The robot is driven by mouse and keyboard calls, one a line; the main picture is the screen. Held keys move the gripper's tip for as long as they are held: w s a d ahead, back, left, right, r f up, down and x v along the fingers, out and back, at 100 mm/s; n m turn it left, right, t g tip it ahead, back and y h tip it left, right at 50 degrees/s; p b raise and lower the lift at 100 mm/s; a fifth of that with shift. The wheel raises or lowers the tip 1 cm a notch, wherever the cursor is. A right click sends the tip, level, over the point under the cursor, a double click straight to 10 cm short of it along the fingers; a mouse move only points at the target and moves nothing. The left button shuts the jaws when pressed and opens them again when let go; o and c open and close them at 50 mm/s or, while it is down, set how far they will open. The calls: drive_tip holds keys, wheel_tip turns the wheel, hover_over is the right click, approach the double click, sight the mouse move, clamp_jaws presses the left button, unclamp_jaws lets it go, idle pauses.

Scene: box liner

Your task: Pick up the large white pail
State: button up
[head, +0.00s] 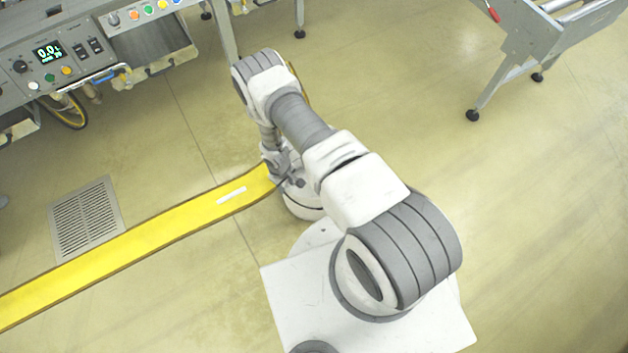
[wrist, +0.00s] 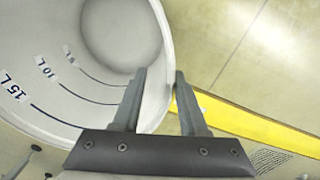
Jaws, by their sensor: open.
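The large white pail (wrist: 100,35) fills the upper left of the wrist view. I look into its open mouth, and its inner wall carries dark lines marked 15 L and 10 L. In the head view the pail (head: 303,203) shows only in part, on the floor below my wrist; my arm hides much of it. My gripper (wrist: 160,88) is open. Its left finger is over the inside of the pail and its right finger is outside, with the pail's rim between them. I cannot tell whether either finger touches the wall. The gripper also shows in the head view (head: 292,180).
A yellow strip (head: 150,235) runs along the floor from the left to the pail. A floor grate (head: 86,218) lies beside it. A control console (head: 60,60) stands at upper left and a roller conveyor (head: 540,40) at upper right. The floor at right is clear.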

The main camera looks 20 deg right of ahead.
drive_tip(key=f, duration=0.2)
drive_tip(key=f+b, duration=0.1)
drive_tip(key=f, duration=0.1)
drive_tip(key=f+b, duration=0.1)
drive_tip(key=shift+w+a+f, duration=0.25)
drive_tip(key=shift+a+f, duration=0.05)
drive_tip(key=shift+f, duration=0.1)
clamp_jaws()
idle(1.1)
